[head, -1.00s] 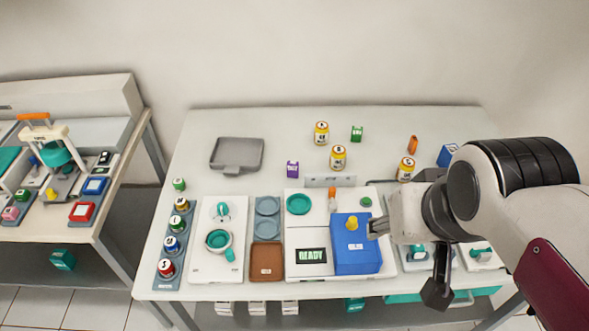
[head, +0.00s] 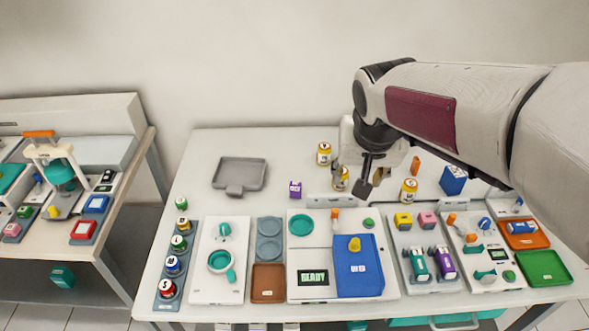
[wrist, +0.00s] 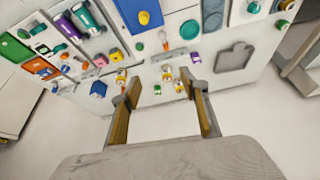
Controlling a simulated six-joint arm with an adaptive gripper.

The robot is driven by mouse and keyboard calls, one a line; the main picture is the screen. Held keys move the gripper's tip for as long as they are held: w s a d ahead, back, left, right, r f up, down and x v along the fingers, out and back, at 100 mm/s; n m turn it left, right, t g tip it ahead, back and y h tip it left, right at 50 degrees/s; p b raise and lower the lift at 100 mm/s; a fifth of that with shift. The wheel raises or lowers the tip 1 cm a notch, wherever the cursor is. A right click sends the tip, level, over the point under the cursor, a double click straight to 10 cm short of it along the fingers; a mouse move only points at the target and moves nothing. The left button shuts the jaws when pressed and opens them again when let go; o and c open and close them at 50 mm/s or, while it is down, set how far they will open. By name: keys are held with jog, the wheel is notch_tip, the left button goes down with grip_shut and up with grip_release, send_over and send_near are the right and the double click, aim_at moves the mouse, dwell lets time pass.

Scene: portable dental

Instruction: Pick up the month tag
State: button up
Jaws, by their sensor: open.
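No label here is readable as a month tag, so I cannot tell which piece it is. Two small labelled blocks stand on the back of the table. The purple block (head: 295,189) stands left of the jars and also shows in the wrist view (wrist: 195,57). The green block (wrist: 157,89) shows between my fingers in the wrist view and is hidden behind my arm in the head view. My gripper (head: 358,180) is above the back of the table, close to the jars in the picture. In the wrist view my gripper (wrist: 165,115) is open and empty.
Several yellow jars stand nearby, one at the left (head: 323,153) and one at the right (head: 409,190). A blue box (head: 453,180) and an orange piece (head: 415,165) are to the right. A grey tray (head: 239,160) lies at back left. Devices fill the front.

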jog(key=w+a+f, duration=0.5)
jog(key=w+f, duration=0.3)
jog(key=w, duration=0.4)
send_over(295, 186)
jog(key=s, duration=0.3)
notch_tip(295, 186, down, 12)
jog(key=shift+w+m, duration=0.25)
jog(key=shift+m, duration=0.15)
jog(key=shift+d+f+g, duration=0.1)
jog(key=shift+g, duration=0.2)
jog(key=shift+x, duration=1.25)
jog(key=shift+w+f, duration=0.1)
jog(key=shift+f, duration=0.05)
jog(key=shift+x, duration=2.45)
jog(key=shift+w, duration=0.15)
